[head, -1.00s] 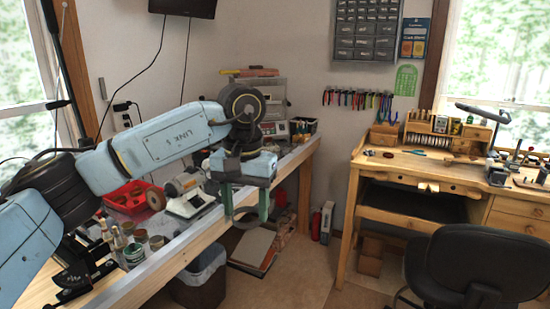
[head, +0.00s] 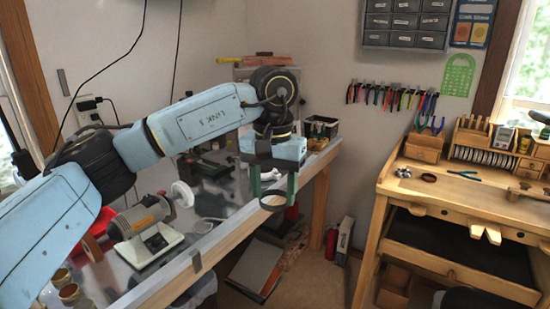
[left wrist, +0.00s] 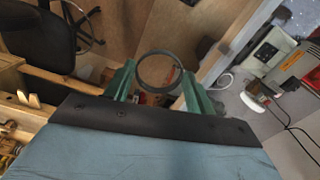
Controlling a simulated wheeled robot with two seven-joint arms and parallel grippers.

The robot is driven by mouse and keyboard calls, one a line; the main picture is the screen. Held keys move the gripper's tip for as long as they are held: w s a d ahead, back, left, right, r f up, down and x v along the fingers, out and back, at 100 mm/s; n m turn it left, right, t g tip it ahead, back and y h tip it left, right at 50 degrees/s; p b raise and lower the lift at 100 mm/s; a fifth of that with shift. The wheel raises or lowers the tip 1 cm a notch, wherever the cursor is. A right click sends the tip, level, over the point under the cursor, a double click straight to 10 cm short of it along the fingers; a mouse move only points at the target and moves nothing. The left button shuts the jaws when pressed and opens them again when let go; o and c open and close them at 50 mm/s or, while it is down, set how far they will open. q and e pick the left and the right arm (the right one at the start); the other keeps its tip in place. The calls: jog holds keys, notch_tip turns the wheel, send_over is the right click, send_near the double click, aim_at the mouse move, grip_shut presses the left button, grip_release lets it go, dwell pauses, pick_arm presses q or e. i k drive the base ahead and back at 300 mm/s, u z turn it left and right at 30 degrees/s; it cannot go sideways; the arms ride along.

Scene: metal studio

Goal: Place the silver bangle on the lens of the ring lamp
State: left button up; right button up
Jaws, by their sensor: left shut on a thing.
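My left gripper (head: 273,190) hangs over the front edge of the long bench, fingers pointing down. It is shut on the silver bangle (head: 264,207), a plain grey ring held at the fingertips. In the left wrist view the bangle (left wrist: 139,72) shows as an open circle between the two green fingers (left wrist: 158,88). I cannot clearly pick out the ring lamp; a thin white loop (left wrist: 222,81) lies near the bench edge in the wrist view, but I cannot tell what it is. My right gripper is out of view.
A grinder with a white wheel (head: 147,229) stands on the long bench (head: 232,228). A wooden workbench (head: 455,207) with tools stands at the right; a small dark round thing (head: 429,177) lies on it. Boxes and a red extinguisher (head: 345,240) are on the floor between.

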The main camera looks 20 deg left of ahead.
aim_at(262, 168)
jog(key=i, duration=1.5)
jog(key=u, duration=0.85)
jog(key=i, duration=0.85)
jog(key=z, duration=2.85)
jog(key=k, duration=0.15)
jog(key=u, duration=2.35)
